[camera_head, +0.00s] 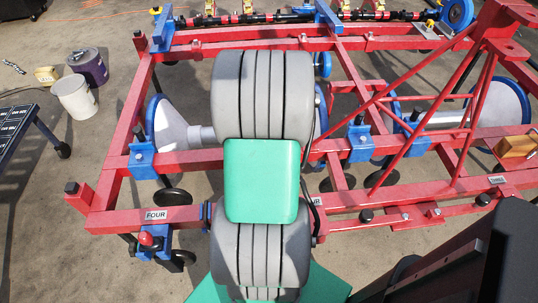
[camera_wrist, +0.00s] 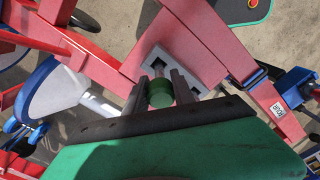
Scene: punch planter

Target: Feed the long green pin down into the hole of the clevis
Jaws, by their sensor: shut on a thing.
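The green pin (camera_wrist: 160,94) shows in the wrist view as a round green top, seen nearly end-on. My gripper (camera_wrist: 159,86) is shut on it, with one dark finger on each side. The pin's lower length is hidden under its top and my fingers. A pale grey metal bracket (camera_wrist: 148,66), which looks like the clevis, lies on the red frame just beyond the fingertips. I cannot tell whether the pin's lower end is in the hole or above it. In the head view my own arm hides the gripper, pin and clevis.
The red planter frame (camera_head: 400,42) fills most of the head view, with blue brackets (camera_head: 142,160) and slanting red bars on the right. Bare concrete lies between.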

